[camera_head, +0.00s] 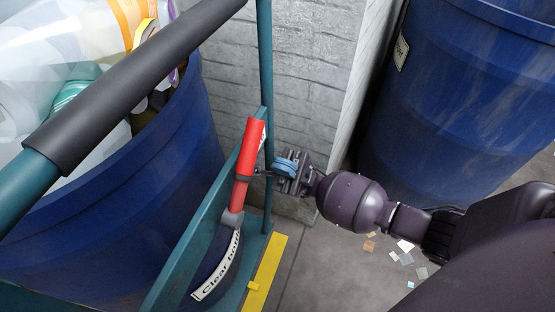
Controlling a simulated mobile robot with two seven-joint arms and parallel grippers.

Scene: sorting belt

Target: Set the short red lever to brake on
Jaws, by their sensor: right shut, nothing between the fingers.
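The short red lever (247,150) stands nearly upright, leaning slightly right at its top, on a grey pivot at the teal cart frame (190,243). A curved label reading "Clear bo..." lies below it; the rest of the wording is hidden or cut off. My right gripper (260,173) comes in from the right and is shut, with its fingertips at the lever's lower right side. It looks close to or touching the lever; I cannot tell which. Nothing is held between its fingers. My left gripper is not in view.
A blue barrel (170,170) full of plastic waste stands behind the frame at left. A black-gripped handle bar (130,85) crosses the upper left. A white brick pillar (315,70) and another blue barrel (470,90) stand behind. Small scraps (404,246) litter the floor.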

